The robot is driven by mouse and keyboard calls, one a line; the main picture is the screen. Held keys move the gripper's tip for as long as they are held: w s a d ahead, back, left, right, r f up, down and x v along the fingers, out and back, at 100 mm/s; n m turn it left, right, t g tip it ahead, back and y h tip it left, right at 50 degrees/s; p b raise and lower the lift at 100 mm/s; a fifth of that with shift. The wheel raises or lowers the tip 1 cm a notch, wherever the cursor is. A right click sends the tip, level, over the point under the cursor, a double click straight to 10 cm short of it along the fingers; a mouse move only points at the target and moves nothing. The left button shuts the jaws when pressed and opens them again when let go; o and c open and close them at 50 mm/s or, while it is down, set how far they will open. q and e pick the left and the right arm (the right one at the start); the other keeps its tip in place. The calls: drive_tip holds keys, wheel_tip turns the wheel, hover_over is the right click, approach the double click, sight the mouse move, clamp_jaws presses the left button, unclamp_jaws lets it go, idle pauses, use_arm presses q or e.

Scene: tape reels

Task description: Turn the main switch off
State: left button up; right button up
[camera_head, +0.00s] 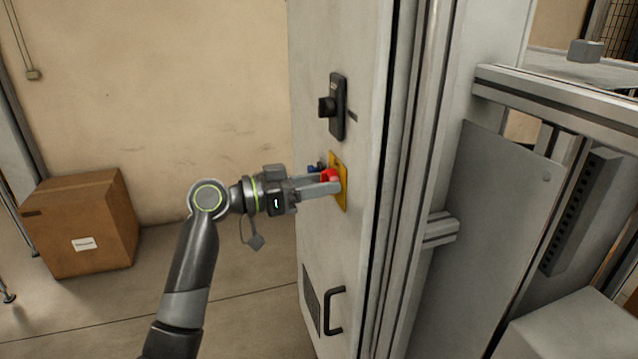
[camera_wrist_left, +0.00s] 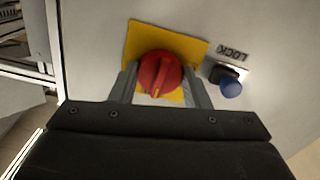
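The main switch is a red rotary knob (camera_head: 329,175) on a yellow plate (camera_head: 341,190) on the side of a grey cabinet (camera_head: 318,220). In the left wrist view the red knob (camera_wrist_left: 160,74) sits between the two fingers of my left gripper (camera_wrist_left: 160,88), on the yellow plate (camera_wrist_left: 196,48). Small gaps seem to show between the knob and the fingers, so the gripper looks open around it. In the head view my left gripper (camera_head: 322,184) reaches the knob from the left. My right gripper is not in view.
A blue knob (camera_wrist_left: 231,88) beside a "LOCK" label is right of the plate in the left wrist view. A black latch (camera_head: 337,106) is above the switch and a black handle (camera_head: 333,311) below. A cardboard box (camera_head: 110,225) stands by the wall.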

use_arm(q)
drive_tip(key=c, duration=0.4)
drive_tip(key=shift+o, duration=0.2)
drive_tip(key=shift+r+n+p, duration=0.1)
drive_tip(key=shift+n+p, duration=5.35)
drive_tip(key=shift+n, duration=3.55)
drive_tip(key=o, duration=1)
